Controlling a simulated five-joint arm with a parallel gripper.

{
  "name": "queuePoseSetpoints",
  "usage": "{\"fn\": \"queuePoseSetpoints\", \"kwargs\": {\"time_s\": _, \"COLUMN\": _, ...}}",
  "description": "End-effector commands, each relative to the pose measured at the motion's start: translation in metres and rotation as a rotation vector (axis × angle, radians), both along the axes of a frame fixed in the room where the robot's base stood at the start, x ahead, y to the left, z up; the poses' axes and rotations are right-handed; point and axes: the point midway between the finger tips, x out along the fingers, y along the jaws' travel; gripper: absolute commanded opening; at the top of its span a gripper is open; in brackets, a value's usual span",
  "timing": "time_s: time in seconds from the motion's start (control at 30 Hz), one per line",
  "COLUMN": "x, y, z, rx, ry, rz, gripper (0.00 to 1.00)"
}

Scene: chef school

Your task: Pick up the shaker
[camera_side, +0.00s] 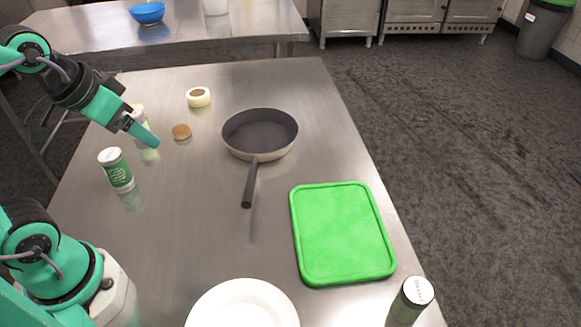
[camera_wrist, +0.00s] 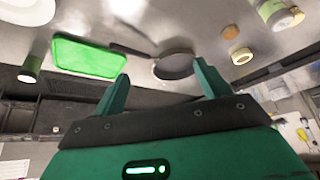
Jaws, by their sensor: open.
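A green-labelled shaker (camera_side: 117,172) with a white lid stands upright at the left of the steel table. A second shaker (camera_side: 140,116) stands farther back, partly hidden behind my gripper. A third shaker (camera_side: 408,302) stands at the front right corner, and one stands beside the green board in the wrist view (camera_wrist: 31,68). Another shaker shows at the wrist view's top right (camera_wrist: 272,12), cut by the edge; I cannot tell which. My gripper (camera_side: 152,139) is in the air near the second shaker. In the wrist view its fingers (camera_wrist: 160,84) are apart with nothing between them.
A dark frying pan (camera_side: 260,131) sits mid-table, its handle toward the front. A bun (camera_side: 181,132) and a tape-like roll (camera_side: 198,97) lie left of it. A green board (camera_side: 342,232) lies at the right and a white plate (camera_side: 243,306) at the front.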

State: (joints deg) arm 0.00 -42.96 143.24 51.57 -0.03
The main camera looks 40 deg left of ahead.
Motion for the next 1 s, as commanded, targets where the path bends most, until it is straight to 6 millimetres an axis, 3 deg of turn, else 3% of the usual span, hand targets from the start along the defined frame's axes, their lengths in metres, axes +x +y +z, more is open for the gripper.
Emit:
{"fn": "queuePoseSetpoints", "kwargs": {"time_s": 0.23, "x": 0.009, "y": 0.006, "z": 0.002, "rx": -0.030, "ry": 0.017, "rz": 0.083, "gripper": 0.76}}
{"fn": "queuePoseSetpoints", "kwargs": {"time_s": 0.47, "x": 0.035, "y": 0.026, "z": 0.007, "rx": -0.121, "ry": 0.063, "rz": 0.340, "gripper": 0.76}}
{"fn": "queuePoseSetpoints", "kwargs": {"time_s": 0.77, "x": 0.080, "y": 0.072, "z": 0.004, "rx": -0.272, "ry": 0.125, "rz": 0.806, "gripper": 0.76}}
{"fn": "queuePoseSetpoints", "kwargs": {"time_s": 1.0, "x": 0.112, "y": 0.117, "z": -0.009, "rx": -0.381, "ry": 0.157, "rz": 1.188, "gripper": 0.76}}
